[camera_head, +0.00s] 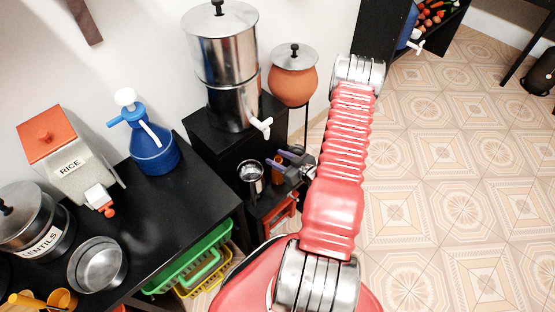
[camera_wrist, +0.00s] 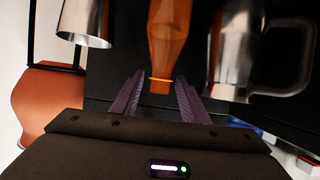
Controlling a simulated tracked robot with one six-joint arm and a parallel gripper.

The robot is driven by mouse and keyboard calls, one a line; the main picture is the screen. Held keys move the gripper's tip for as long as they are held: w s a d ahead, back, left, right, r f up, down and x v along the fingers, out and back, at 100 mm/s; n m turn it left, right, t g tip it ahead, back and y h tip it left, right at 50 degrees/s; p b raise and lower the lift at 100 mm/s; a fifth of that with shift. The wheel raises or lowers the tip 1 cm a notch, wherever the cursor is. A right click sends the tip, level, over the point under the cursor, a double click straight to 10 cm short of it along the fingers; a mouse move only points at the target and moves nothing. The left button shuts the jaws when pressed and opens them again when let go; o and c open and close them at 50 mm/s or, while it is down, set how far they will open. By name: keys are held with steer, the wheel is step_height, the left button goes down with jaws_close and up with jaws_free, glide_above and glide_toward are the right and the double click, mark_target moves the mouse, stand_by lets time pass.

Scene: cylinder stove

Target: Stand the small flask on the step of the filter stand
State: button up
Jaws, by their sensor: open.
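The small flask, amber-orange with a yellow ring at its neck, shows in the wrist view (camera_wrist: 165,42) between and just beyond the fingers. That view looks upside down, so the flask seems upright. In the head view an orange bit of it (camera_head: 277,162) shows beside the fingers. My gripper (camera_head: 287,157) is open; its purple fingers (camera_wrist: 160,98) flank the flask's neck end, with no clear contact. The black filter stand (camera_head: 212,142) carries the steel water filter (camera_head: 222,70). Its lower step (camera_head: 262,205) is partly hidden by cups and my arm.
A steel mug (camera_head: 250,176) stands close left of the flask; its handle shows in the wrist view (camera_wrist: 295,55). A steel cup (camera_wrist: 85,22) is on the flask's other side. A clay pot (camera_head: 293,80) stands behind. The filter tap (camera_head: 262,126) juts out above the step.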

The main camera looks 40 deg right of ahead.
steer(key=v, duration=1.2)
steer(key=shift+w+r, duration=0.1)
stand_by(0.6)
steer(key=w+d+r+n+g+h, duration=0.2)
steer(key=w+d+r+g, duration=0.2)
steer(key=w+r, duration=0.5)
steer(key=w+a+r+g+h, duration=0.1)
steer(key=a+r, duration=0.1)
steer(key=r, duration=0.3)
steer(key=w+a+r+m+h, duration=0.1)
steer(key=a+r, duration=0.1)
steer(key=r, duration=0.4)
steer(key=w+a+r+g+h, duration=0.1)
steer(key=a+r, duration=0.2)
steer(key=r, duration=0.2)
steer(key=s+a+r+m+g+y, duration=0.15)
steer(key=s+a+r, duration=0.25)
steer(key=a+r, duration=0.7)
steer(key=s+a+r+y, duration=0.3)
steer(key=s+a, duration=0.9)
steer(key=a, duration=0.5)
steer(key=shift+s+a+r, duration=0.25)
steer(key=shift+s+r, duration=0.1)
steer(key=shift+r, duration=0.3)
